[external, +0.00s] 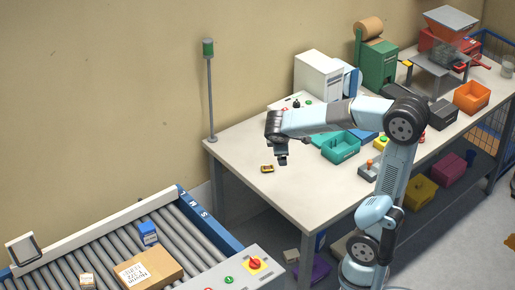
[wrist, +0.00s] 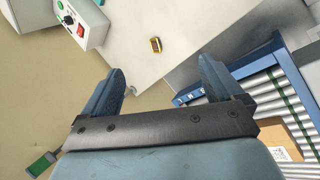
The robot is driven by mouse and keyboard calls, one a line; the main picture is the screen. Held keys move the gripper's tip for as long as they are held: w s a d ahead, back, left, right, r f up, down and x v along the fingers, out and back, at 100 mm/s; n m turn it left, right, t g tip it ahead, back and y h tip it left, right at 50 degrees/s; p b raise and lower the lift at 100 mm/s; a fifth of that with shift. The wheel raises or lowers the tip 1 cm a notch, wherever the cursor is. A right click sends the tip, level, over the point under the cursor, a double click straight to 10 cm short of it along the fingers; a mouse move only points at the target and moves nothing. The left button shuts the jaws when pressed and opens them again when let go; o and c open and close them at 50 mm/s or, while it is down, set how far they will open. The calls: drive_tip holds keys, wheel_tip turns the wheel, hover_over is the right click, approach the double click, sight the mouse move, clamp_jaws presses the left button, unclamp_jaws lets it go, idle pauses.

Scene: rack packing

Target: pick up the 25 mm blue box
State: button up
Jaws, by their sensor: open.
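A small blue box (external: 148,233) with a pale label stands on the conveyor rollers in the external view, just behind a larger cardboard box. I cannot judge its exact size, and I cannot make it out in the wrist view. My gripper (external: 282,159) is above the left part of the workbench, well up and to the right of the blue box in the picture. In the wrist view my gripper (wrist: 160,68) has its two fingers wide apart, with nothing between them.
The cardboard box (external: 148,270) and a small light box (external: 87,280) share the conveyor (external: 206,243). A yellow-black item (external: 267,169) lies on the workbench (external: 240,150) near my gripper. A signal post (external: 210,95) stands at the bench's left corner. A teal bin (external: 341,147) stands farther right.

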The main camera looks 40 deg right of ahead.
drive_tip(key=w+a+f+n+t+h, duration=0.2)
drive_tip(key=w+a+f+n, duration=0.35)
drive_tip(key=w+a, duration=0.4)
drive_tip(key=n+t+y, duration=0.5)
drive_tip(key=n+t, duration=0.2)
drive_tip(key=n, duration=1.2)
approach(149, 230)
drive_tip(key=shift+s, duration=0.55)
drive_tip(key=shift+w+f, duration=0.15)
drive_tip(key=shift+f, duration=0.05)
drive_tip(key=x, duration=0.7)
drive_tip(key=shift+w, duration=0.15)
drive_tip(key=shift+r+x, duration=0.1)
drive_tip(key=shift+x, duration=1.4)
drive_tip(key=shift+r+x, duration=0.15)
drive_tip(key=shift+x, duration=1.35)
drive_tip(key=shift+w+a, duration=0.1)
drive_tip(key=shift+w, duration=0.05)
drive_tip(key=shift+c, duration=0.2)
